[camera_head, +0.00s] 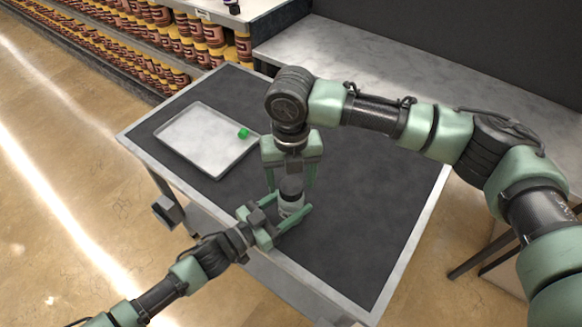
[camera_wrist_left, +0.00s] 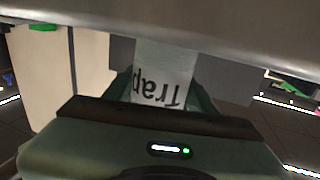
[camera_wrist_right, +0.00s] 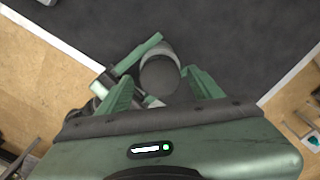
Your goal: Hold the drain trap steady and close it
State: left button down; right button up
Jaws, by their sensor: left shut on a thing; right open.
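The drain trap (camera_head: 291,208) is a small upright jar with a white band and a dark top, near the front edge of the dark table. Its white label reading "Trap" shows upside down in the left wrist view (camera_wrist_left: 163,85). My left gripper (camera_head: 286,206) is shut around its body from the front left. My right gripper (camera_head: 291,188) points straight down over the trap, open, with a finger on each side of its top. In the right wrist view, the round grey top (camera_wrist_right: 160,76) sits between the open fingers. Finger contact with the top cannot be told.
A shallow light tray (camera_head: 190,150) lies at the table's back left, with a small green object (camera_head: 243,132) at its right side. The dark tabletop (camera_head: 370,200) is clear to the right. Shelves of jars (camera_head: 205,40) and a grey counter (camera_head: 370,55) stand behind.

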jog(key=shift+f, duration=0.5)
